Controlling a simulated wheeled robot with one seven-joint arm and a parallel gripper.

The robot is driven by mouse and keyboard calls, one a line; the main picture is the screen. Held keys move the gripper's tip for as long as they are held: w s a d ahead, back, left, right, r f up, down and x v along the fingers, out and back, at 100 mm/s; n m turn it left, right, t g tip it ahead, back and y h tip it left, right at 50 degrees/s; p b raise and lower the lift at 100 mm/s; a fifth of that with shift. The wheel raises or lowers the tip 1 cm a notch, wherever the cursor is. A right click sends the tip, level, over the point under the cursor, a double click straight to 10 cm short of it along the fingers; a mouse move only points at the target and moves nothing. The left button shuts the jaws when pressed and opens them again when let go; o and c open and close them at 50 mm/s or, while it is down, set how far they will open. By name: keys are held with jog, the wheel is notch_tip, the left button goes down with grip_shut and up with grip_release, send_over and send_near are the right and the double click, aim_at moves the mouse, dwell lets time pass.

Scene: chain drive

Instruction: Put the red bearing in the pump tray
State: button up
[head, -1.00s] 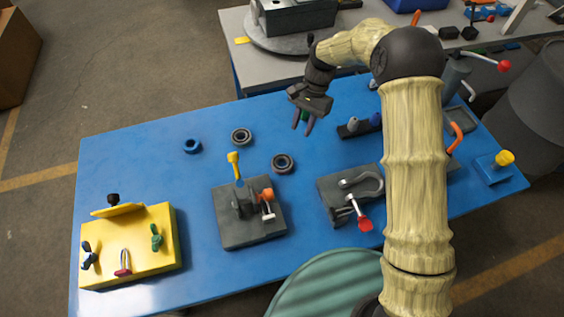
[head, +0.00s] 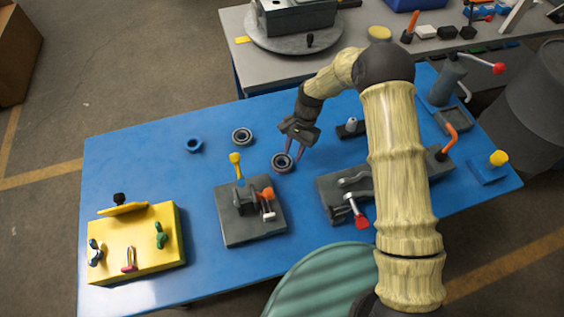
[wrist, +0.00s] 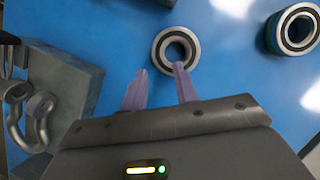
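No bearing looks red in these views. A dark bearing with a pale metal ring (head: 282,162) lies flat on the blue table; it also shows in the wrist view (wrist: 160,53). A similar bearing (head: 242,136) lies farther left, and a blue ring (head: 194,145) beyond it. My gripper (head: 295,150) is open and empty, with its fingers pointing down close by the nearer bearing. In the wrist view my gripper (wrist: 160,74) has its right fingertip overlapping the bearing's lower edge; contact cannot be told. A grey tray (head: 453,121) sits beside the pump (head: 446,84) at the far right.
A grey toggle-clamp fixture (head: 236,228) stands in front of the bearings. Another grey clamp block (head: 331,190) is to the right, partly behind my arm. A yellow fixture (head: 138,262) is at the left. Bare blue table lies around the rings.

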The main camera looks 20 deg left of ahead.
aim_at(289, 165)
jog(key=shift+s+f+p, duration=0.3)
jog(key=shift+s+p, duration=0.05)
jog(key=p+x, duration=0.1)
jog(key=x, duration=0.3)
jog(key=shift+a+p, duration=0.1)
jog(key=shift+p, duration=0.2)
grip_shut()
